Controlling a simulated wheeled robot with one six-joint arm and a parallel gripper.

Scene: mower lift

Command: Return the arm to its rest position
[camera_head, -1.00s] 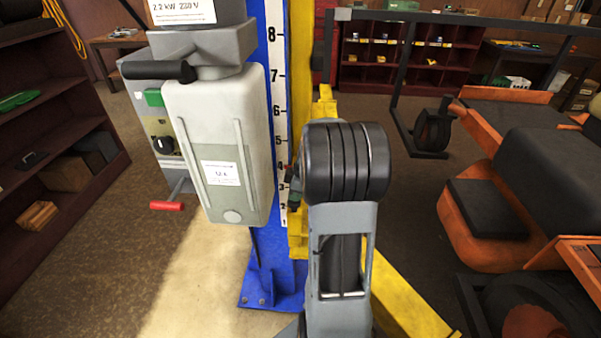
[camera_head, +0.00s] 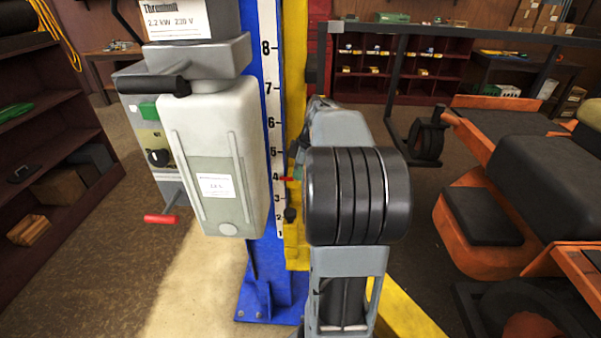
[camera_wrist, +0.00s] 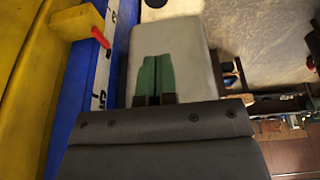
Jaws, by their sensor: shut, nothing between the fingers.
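My arm (camera_head: 358,195) stands folded in the foreground of the head view, its black ribbed joint in front of the lift column. My gripper (camera_wrist: 154,62) shows in the wrist view with its two green fingers together and nothing between them. They point toward the pale lift housing (camera_wrist: 172,38), which also shows in the head view (camera_head: 215,150); I cannot tell the gap between them. In the head view the gripper is mostly hidden behind my arm.
The blue lift column (camera_head: 270,225) carries a numbered scale with a red pointer (camera_head: 287,179) near 4. A control box (camera_head: 150,140) with a red-handled lever (camera_head: 161,219) is at left. The orange mower (camera_head: 480,225) stands at right. Shelves (camera_head: 45,150) line the left.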

